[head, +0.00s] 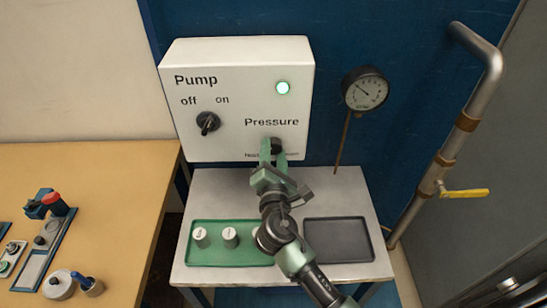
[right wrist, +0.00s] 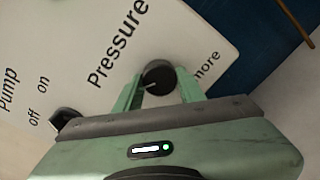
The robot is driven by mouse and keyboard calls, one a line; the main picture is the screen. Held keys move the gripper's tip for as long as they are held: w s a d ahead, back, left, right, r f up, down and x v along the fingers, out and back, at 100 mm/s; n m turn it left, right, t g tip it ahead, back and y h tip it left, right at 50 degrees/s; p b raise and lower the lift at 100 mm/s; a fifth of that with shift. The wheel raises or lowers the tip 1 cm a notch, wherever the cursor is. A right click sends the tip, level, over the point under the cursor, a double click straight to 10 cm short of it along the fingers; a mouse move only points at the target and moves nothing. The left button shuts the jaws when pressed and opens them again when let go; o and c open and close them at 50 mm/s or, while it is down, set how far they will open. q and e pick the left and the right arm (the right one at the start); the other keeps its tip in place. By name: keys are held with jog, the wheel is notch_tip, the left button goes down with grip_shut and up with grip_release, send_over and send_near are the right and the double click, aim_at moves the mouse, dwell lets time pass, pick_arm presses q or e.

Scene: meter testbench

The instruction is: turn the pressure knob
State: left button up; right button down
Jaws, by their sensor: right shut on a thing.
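The pressure knob (head: 276,146) is a black round knob at the lower right of the white pump box (head: 240,75), under the word Pressure. In the right wrist view the knob (right wrist: 158,75) shows a pale pointer line. My right gripper (head: 272,151) has its green fingers on either side of the knob and is shut on it. The fingers also show in the right wrist view (right wrist: 158,88). The pump switch (head: 208,122) is a black knob at the left, and a green lamp (head: 283,88) is lit. My left gripper is not in view.
A round dial gauge (head: 365,90) stands on a thin stem right of the box. Below are a green tray (head: 207,255) with white-topped weights and an empty dark tray (head: 338,240). A pipe with a yellow lever (head: 464,193) is at the right.

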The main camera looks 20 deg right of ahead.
jog(key=m+b, duration=0.2)
jog(key=m, duration=0.1)
jog(key=shift+f, duration=0.15)
jog(key=shift+m+b, duration=0.7)
jog(key=shift+m, duration=0.8)
jog(key=c, duration=0.9)
grip_release()
jog(key=shift+o, duration=0.2)
